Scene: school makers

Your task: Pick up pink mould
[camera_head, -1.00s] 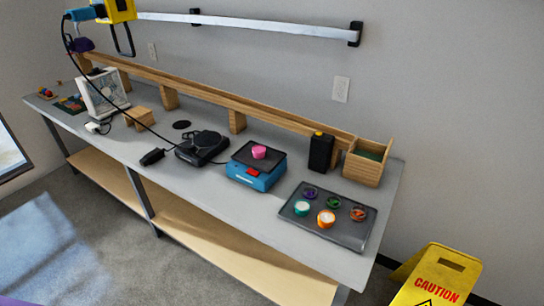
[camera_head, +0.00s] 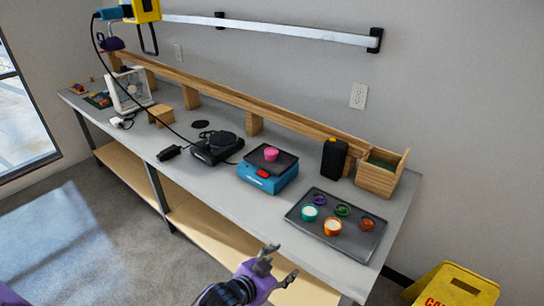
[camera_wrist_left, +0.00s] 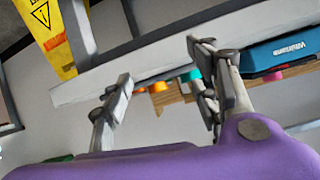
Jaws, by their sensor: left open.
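The pink mould (camera_head: 271,154) is a small round cup. It sits on the dark top plate of a blue scale (camera_head: 268,178) on the grey table (camera_head: 190,152). My left gripper (camera_head: 278,264) is open and empty, in front of the table's front edge and well short of the mould. In the left wrist view the two fingers of the left gripper (camera_wrist_left: 160,85) stand apart with nothing between them. My right gripper is not in view.
A dark tray (camera_head: 296,214) with several coloured cups lies right of the scale. A black turntable-like device (camera_head: 216,148) stands left of it. A wooden rail (camera_head: 225,100), a black box (camera_head: 333,159) and a wooden bin (camera_head: 376,181) line the back. A yellow caution sign (camera_head: 455,287) stands on the floor.

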